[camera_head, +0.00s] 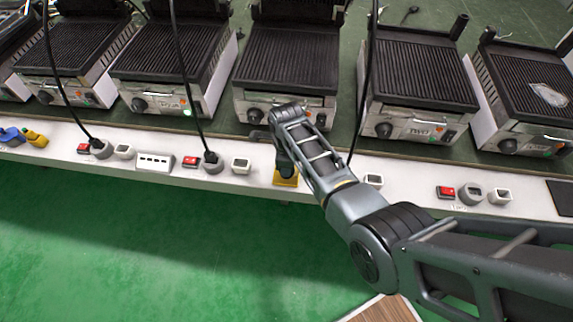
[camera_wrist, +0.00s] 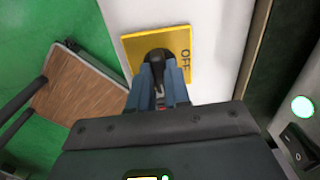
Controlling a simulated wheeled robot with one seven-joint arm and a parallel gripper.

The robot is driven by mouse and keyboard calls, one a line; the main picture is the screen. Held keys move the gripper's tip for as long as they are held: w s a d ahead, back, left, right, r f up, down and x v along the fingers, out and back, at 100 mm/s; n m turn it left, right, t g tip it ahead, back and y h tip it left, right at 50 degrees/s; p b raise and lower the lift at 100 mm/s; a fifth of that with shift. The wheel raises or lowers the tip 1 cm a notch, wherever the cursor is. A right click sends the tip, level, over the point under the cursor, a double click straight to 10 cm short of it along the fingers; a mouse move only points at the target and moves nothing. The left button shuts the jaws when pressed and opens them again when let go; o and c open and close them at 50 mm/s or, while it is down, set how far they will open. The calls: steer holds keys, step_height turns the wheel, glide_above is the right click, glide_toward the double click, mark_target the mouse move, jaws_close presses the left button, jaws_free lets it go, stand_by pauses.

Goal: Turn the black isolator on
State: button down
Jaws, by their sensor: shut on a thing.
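The black isolator (camera_wrist: 157,57) is a dark knob on a square yellow plate (camera_wrist: 132,49) in the wrist view. The letters OFF stand on the plate to the right of the knob. My gripper (camera_wrist: 158,76) has its blue fingers shut on the knob. In the head view the yellow plate (camera_head: 287,182) shows on the white ledge, below the end of my arm. My gripper (camera_head: 286,168) is mostly hidden there, and the knob is hidden.
Several ribbed grills (camera_head: 288,60) stand in a row behind the white ledge (camera_head: 335,184). Red switches (camera_head: 190,161), sockets and hanging black cables lie along the ledge beside my arm. A brown wooden board (camera_wrist: 82,92) is at left in the wrist view.

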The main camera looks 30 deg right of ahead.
steer(key=shift+d+m, duration=0.1)
steer(key=shift+m, duration=0.2)
steer(key=c, duration=1.1)
jaws_free()
steer(key=shift+r, duration=0.1)
step_height(320, 180, up, 8)
steer(key=shift+f+p, duration=0.15)
steer(key=shift+p, duration=0.25)
